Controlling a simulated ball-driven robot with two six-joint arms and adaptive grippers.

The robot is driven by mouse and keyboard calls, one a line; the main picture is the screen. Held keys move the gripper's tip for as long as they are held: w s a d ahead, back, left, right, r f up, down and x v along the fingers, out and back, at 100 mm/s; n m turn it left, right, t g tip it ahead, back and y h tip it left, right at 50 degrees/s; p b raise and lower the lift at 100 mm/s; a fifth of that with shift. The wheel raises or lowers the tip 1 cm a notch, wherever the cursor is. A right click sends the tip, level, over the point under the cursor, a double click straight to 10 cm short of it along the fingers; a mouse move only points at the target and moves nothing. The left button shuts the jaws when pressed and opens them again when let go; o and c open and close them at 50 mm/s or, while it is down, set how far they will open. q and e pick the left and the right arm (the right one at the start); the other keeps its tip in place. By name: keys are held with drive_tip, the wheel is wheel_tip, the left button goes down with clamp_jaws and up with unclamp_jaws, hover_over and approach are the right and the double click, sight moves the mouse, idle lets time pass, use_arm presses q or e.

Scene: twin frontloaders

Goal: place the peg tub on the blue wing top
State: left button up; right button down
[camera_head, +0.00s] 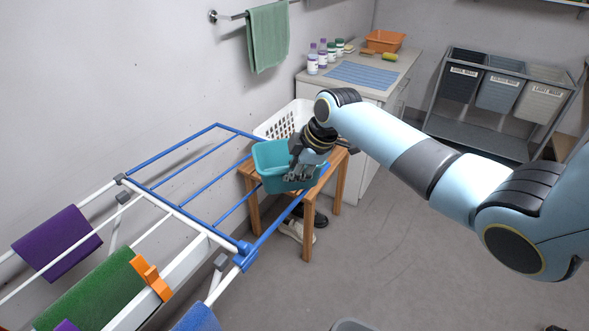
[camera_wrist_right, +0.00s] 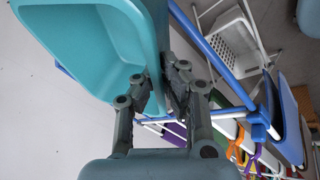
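The peg tub is the teal tub (camera_head: 270,158), roughly upright, in front of the wooden stool in the head view. It fills the upper left of the right wrist view (camera_wrist_right: 95,45). My right gripper (camera_head: 299,172) is at its near right rim. In the wrist view my right gripper's fingers (camera_wrist_right: 158,92) are closed on the tub's wall, one on each side. The blue wing top (camera_head: 186,171) is the blue-railed end of the drying rack, left of the tub. The tub overlaps its right rail in the picture; I cannot tell whether they touch. My left gripper is out of view.
The wooden stool (camera_head: 342,160) stands under or behind the tub, with shoes (camera_head: 297,228) below. A white basket (camera_head: 283,121) is behind. Purple (camera_head: 56,243) and green (camera_head: 93,294) cloths hang on the rack's near part. The wing's rails are bare. Floor is open at right.

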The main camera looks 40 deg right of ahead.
drive_tip(key=shift+f, duration=0.2)
drive_tip(key=c, duration=1.5)
unclamp_jaws()
drive_tip(key=v, duration=1.2)
drive_tip(key=s+d+f+m+g+h, duration=0.1)
drive_tip(key=s+f+m, duration=0.45)
drive_tip(key=f, duration=0.85)
drive_tip(key=s+d+f+m+g+h, duration=0.1)
drive_tip(key=s+d+f+m, duration=0.15)
drive_tip(key=s+f, duration=0.85)
drive_tip(key=s+a+f+m, duration=0.1)
drive_tip(key=s+a+f, duration=0.1)
drive_tip(key=s+f, duration=0.4)
drive_tip(key=s+a+f+m+g, duration=0.1)
drive_tip(key=s+f, duration=0.5)
drive_tip(key=s, duration=0.6)
drive_tip(key=s+a+f+m, duration=0.3)
drive_tip(key=s+a+f, duration=0.2)
drive_tip(key=s, duration=0.4)
drive_tip(key=shift+s+a+f+g+b, duration=0.2)
drive_tip(key=shift+f+g+b, duration=0.15)
drive_tip(key=shift+f, duration=0.35)
